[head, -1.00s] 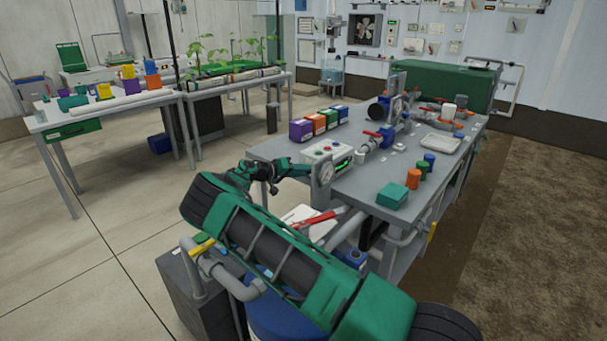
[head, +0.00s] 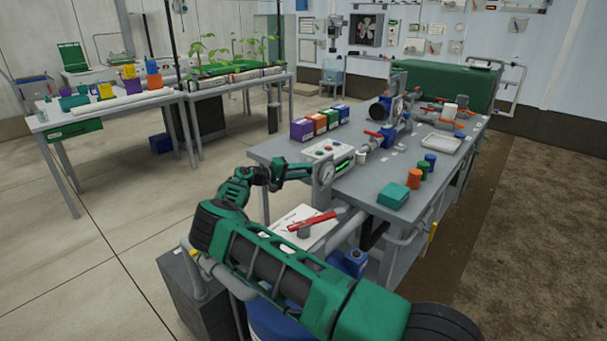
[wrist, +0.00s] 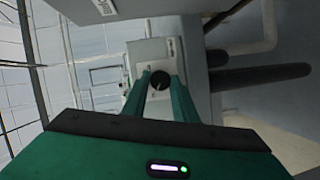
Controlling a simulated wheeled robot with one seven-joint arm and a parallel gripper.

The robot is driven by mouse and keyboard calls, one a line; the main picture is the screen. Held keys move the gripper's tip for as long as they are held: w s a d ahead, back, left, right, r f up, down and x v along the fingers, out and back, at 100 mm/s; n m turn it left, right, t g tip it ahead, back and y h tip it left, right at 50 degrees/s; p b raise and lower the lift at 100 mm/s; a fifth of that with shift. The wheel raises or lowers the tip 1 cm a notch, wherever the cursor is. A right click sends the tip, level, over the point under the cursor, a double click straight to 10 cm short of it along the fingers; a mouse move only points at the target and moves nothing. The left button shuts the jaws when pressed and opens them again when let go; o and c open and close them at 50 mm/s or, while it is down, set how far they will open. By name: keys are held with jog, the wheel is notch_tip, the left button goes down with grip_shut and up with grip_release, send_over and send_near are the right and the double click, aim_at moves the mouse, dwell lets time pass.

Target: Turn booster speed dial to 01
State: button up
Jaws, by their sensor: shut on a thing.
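The booster speed dial (wrist: 160,80) is a round black knob on a pale panel (wrist: 146,52) in the wrist view. My gripper (wrist: 160,76) has its two green fingers on either side of the knob, shut on it. A small light mark shows on the knob, but its setting and any scale numbers are too small to read. In the head view my gripper (head: 308,166) reaches to the near left end of the bench, beside a pale control box (head: 327,150) with a green-lit display. The knob cannot be made out there.
A red-handled item (head: 316,222) and a white sheet (head: 296,229) lie below my arm. Coloured boxes (head: 320,124) sit behind the control box. A green box (head: 393,196) stands at the bench's right.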

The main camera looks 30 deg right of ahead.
jog(key=shift+w+a+f, duration=0.2)
jog(key=shift+w+a, duration=0.05)
jog(key=o, duration=1)
jog(key=shift+f, duration=0.1)
jog(key=shift+o, duration=0.2)
jog(key=shift+s+d, duration=0.1)
jog(key=a+r, duration=0.1)
jog(key=a, duration=0.9)
jog(key=shift+a+r, duration=0.3)
jog(key=shift+a, duration=0.1)
